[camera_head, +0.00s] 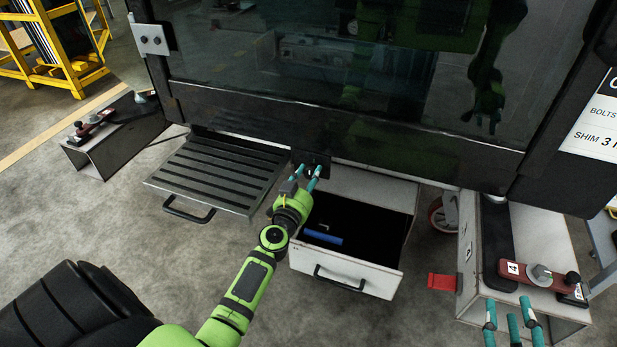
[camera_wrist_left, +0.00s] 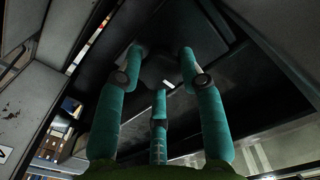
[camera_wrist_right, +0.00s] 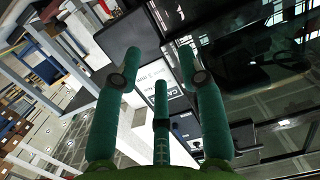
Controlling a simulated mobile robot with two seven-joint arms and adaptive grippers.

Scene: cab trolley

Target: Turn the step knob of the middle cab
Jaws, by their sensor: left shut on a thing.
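The middle cab has a dark glass front (camera_head: 330,85) with a black lower rail. A small black step knob (camera_head: 316,160) sits under the middle of that rail. My left gripper (camera_head: 307,174) is at the knob with its teal fingers pointing up at it and shut on it. In the left wrist view the fingers (camera_wrist_left: 160,80) reach around a dark blocky part, the knob (camera_wrist_left: 165,70); its outline is hard to make out. My right gripper (camera_head: 513,325) is at the lower right, its fingers spread and empty; it also shows in the right wrist view (camera_wrist_right: 163,85).
A slatted step (camera_head: 215,172) stands pulled out left of my left gripper. An open drawer (camera_head: 345,267) with a blue item (camera_head: 322,236) is to the right. A grey box with a red lever (camera_head: 540,275) stands near my right gripper.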

